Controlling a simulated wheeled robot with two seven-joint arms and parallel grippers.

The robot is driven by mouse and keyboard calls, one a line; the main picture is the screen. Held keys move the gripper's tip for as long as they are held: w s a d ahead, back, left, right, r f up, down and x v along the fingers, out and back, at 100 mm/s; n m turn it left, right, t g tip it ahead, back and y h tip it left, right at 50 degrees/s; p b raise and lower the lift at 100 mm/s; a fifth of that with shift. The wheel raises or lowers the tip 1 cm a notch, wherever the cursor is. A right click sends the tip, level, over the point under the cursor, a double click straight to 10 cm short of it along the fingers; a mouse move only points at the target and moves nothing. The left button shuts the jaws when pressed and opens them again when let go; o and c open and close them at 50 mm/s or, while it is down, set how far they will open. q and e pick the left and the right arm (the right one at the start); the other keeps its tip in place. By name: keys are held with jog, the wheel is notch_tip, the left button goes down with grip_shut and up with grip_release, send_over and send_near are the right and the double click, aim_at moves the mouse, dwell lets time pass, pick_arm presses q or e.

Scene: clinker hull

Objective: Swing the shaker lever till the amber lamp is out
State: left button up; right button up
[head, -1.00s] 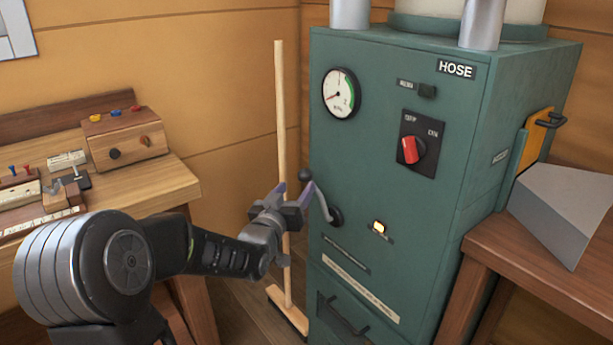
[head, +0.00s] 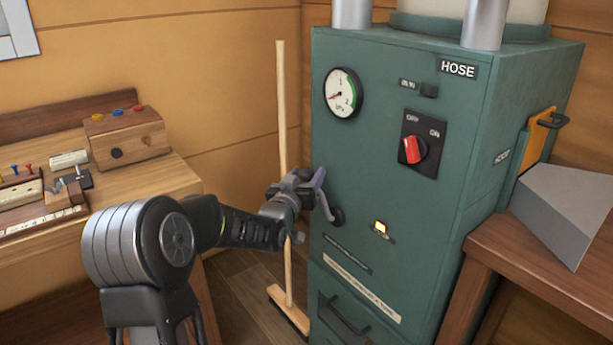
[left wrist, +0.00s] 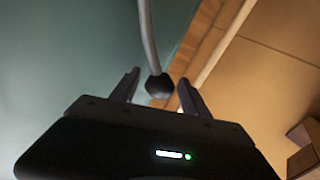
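The shaker lever (head: 324,205) is a bent grey rod on the front of the green cabinet (head: 400,170), rising from a dark pivot to the upper left. Its black ball knob (left wrist: 159,87) shows in the left wrist view; in the head view my gripper hides it. My left gripper (head: 312,181) is at the lever's upper end. In the left wrist view its two fingers (left wrist: 158,88) are open on either side of the knob, with visible gaps. The amber lamp (head: 381,227) right of the pivot is lit. My right gripper is not in view.
A broom (head: 283,170) stands just behind my left gripper. A wooden bench (head: 160,190) with small devices is at left. A brown table (head: 500,248) with a grey wedge-shaped object (head: 565,215) is at right. The cabinet carries a gauge (head: 343,92) and a red switch (head: 413,150).

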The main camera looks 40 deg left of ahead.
pick_arm(q)
grip_shut()
dwell(0.3)
dwell(0.9)
